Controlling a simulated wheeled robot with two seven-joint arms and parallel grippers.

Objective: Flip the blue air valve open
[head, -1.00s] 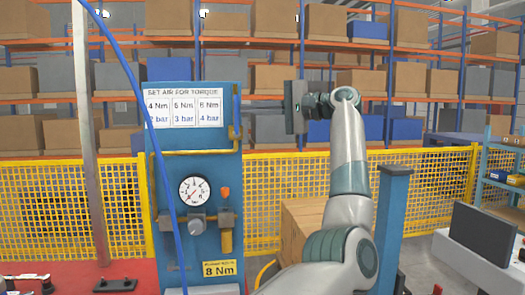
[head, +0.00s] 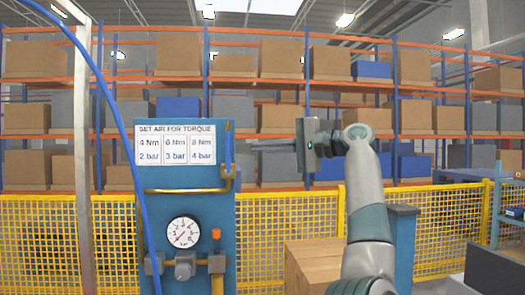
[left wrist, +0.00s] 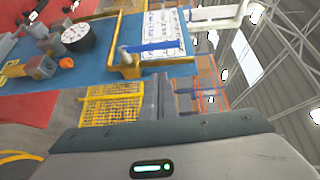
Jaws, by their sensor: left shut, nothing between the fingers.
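The blue air valve lever (head: 228,145) stands upright at the right edge of the blue panel (head: 165,215), above the end of a yellow pipe (head: 185,190). In the left wrist view the lever (left wrist: 155,47) shows as a blue bar beside the yellow pipe. My left gripper (head: 256,145) is shut and empty, right of the lever at about its height in the head view. A gap shows between them; their difference in depth is hard to tell. The left wrist view shows its grey fingers (left wrist: 162,88) below the lever, apart from it. My right gripper is not in view.
A pressure gauge (head: 183,232), with a regulator (head: 185,265) below it, and an orange knob (head: 216,234) sit lower on the panel. A torque chart (head: 175,146) is above. A blue hose (head: 118,120) hangs at left. Yellow fencing (head: 270,215) and cardboard boxes (head: 312,262) stand behind.

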